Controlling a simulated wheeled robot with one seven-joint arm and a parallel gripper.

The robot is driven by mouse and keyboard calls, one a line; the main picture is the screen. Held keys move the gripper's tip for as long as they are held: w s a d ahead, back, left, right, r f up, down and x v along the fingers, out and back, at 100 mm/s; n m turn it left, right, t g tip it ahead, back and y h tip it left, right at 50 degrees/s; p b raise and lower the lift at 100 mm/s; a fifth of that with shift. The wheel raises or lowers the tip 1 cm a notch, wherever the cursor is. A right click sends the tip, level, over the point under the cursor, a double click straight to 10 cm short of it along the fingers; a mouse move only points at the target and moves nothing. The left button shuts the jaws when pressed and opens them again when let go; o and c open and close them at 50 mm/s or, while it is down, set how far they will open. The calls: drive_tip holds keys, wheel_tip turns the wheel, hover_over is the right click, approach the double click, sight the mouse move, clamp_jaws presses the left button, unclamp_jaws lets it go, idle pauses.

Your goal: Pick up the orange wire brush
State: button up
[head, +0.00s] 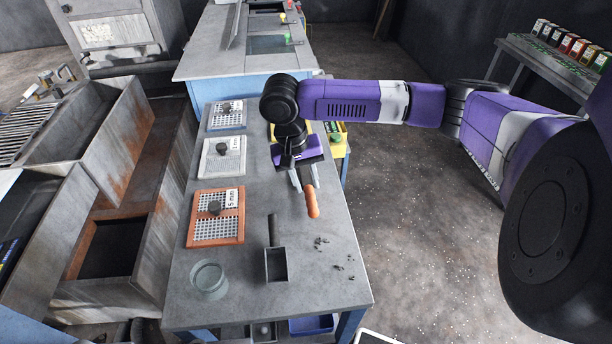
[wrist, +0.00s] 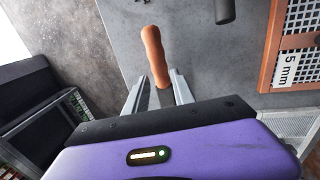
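The orange wire brush shows its orange handle (head: 312,202) on the grey table, pointing toward the near side in the head view. In the wrist view the handle (wrist: 154,55) runs up from between the two fingers. My gripper (head: 303,186) is over the table at the brush's far end, pointing down. In the wrist view my gripper (wrist: 158,92) has its fingers apart, one on each side of the handle, with a gap visible. The brush's bristle end is hidden beneath my gripper.
On the grey table (head: 330,272) a black-handled scoop (head: 276,264), a glass dish (head: 209,280) and dark crumbs (head: 343,266) lie nearby. An orange-framed 5 mm screen (head: 216,232) and other screens line the left side. A yellow bin (head: 340,148) stands beyond my gripper.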

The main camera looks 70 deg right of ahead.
sight(309, 191)
drive_tip(key=shift+s+d+f+p, duration=0.1)
drive_tip(key=shift+f+p, duration=0.05)
drive_tip(key=shift+f, duration=0.75)
drive_tip(key=shift+s+d+f+p, duration=0.1)
drive_tip(key=shift+s+f+p, duration=0.05)
drive_tip(key=shift+f, duration=0.8)
drive_tip(key=shift+s+d+f+p, duration=0.1)
drive_tip(key=shift+f+p, duration=0.05)
drive_tip(key=shift+f, duration=0.75)
clamp_jaws()
